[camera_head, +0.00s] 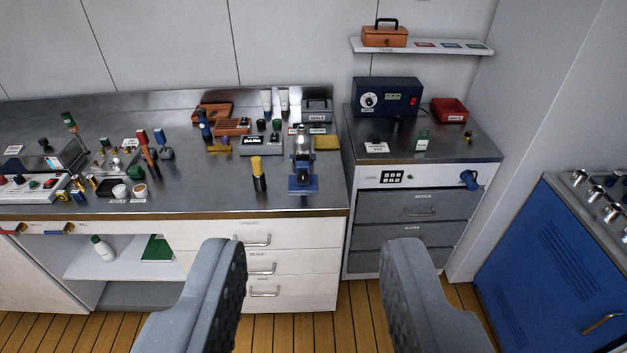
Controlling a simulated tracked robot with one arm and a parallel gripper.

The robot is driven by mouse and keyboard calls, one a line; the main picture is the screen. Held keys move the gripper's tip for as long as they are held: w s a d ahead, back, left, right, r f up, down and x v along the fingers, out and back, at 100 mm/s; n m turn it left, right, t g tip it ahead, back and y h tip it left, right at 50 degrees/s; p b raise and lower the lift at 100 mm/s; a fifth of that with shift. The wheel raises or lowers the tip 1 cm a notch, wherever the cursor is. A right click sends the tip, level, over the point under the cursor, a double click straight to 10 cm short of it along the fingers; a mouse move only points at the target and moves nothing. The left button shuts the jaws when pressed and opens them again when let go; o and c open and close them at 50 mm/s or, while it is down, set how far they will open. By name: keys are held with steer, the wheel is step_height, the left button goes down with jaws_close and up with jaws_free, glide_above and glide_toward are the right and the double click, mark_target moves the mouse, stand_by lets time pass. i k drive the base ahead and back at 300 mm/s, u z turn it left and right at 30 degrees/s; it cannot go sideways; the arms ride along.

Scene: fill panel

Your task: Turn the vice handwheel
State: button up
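My gripper (314,245) is open and empty, its two grey padded fingers wide apart in front of the bench drawers. I cannot clearly make out a vice or its handwheel. A blue-based upright device (302,182), perhaps a microscope, stands near the right front of the steel bench (215,190). A small grey metal device (68,155) stands at the bench's far left, too small to identify. Both are well beyond my fingers, and my gripper touches nothing.
Tools and small parts crowd the bench's left. A yellow-topped black item (258,174) stands near the front. A blue cabinet (545,265) stands at right. Wooden floor (355,325) shows between.

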mark_target(303, 175)
steer(key=i, duration=0.9)
steer(key=u, duration=0.05)
